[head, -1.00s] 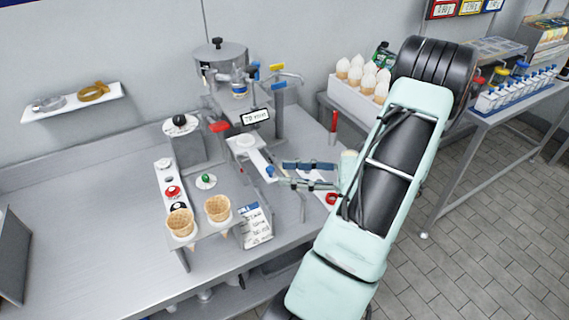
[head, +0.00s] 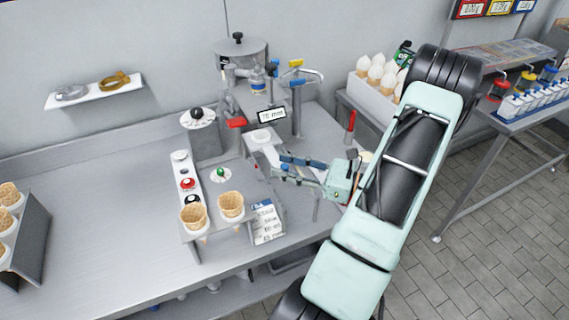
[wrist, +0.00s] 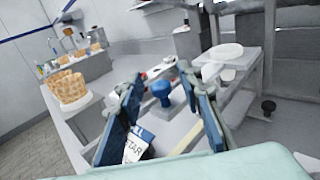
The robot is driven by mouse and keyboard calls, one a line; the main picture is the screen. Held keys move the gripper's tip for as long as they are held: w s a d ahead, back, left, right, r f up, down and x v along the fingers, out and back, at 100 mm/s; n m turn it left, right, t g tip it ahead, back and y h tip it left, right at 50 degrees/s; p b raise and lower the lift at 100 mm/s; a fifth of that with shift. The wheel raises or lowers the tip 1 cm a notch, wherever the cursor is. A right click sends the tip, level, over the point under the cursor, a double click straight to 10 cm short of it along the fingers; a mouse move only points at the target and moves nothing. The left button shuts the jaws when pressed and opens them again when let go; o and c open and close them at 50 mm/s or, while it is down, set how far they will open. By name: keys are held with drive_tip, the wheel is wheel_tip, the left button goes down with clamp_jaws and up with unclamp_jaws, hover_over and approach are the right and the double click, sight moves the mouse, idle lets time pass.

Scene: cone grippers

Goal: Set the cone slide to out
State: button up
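The cone slide is a pale rail with a white round holder (head: 262,136) at its back end, beneath the "78 mm" display; the holder also shows in the wrist view (wrist: 222,54). A blue knob (wrist: 162,90) stands upright at the front of the slide in the wrist view. My gripper (head: 279,165) is open, its blue-padded fingers on either side of the knob as seen from the wrist. The knob appears just beyond or between the fingertips; contact cannot be told. In the head view the knob is hard to separate from the fingers.
Two waffle cones (head: 231,205) stand in a holder at the counter front, beside a printed card (head: 266,224). A button panel (head: 188,184) and a green knob (head: 221,174) are left of the slide. A red stick (head: 350,127) stands to the right. The left counter is mostly clear.

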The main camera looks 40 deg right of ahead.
drive_tip(key=shift+w+a, duration=0.15)
drive_tip(key=shift+w, duration=0.1)
clamp_jaws()
drive_tip(key=shift+s, duration=0.1)
idle(0.3)
